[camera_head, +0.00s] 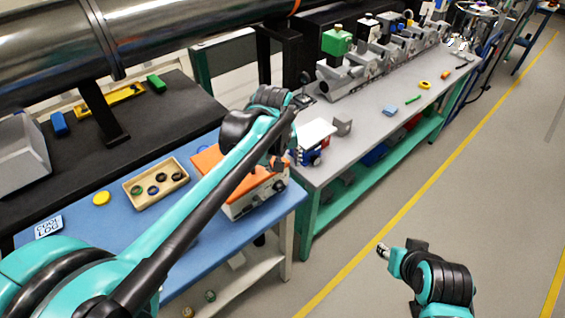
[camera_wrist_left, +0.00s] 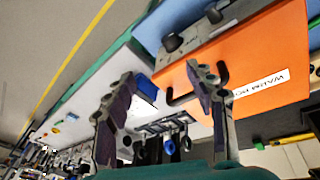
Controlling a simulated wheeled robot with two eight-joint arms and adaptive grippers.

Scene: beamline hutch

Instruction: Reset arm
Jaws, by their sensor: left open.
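My left arm reaches from the lower left over the blue bench mat. My left gripper (camera_head: 278,163) is at the right end of the orange-topped box (camera_head: 205,160). In the left wrist view its two fingers (camera_wrist_left: 160,105) are spread, with nothing held between them. The orange top (camera_wrist_left: 265,60) has a dark bent handle and a white label there, beside one finger; I cannot tell whether they touch. My right arm shows at the lower right, over the floor. Its pale-tipped end (camera_head: 384,250) is small, and its jaw state is unclear.
A tan tray (camera_head: 133,194) with several dark rings and a yellow disc (camera_head: 101,198) lie left of the box. A grey bench (camera_head: 375,125) with optics and small coloured parts runs to the back right. A large metal pipe (camera_head: 60,45) crosses upper left. Open floor lies right.

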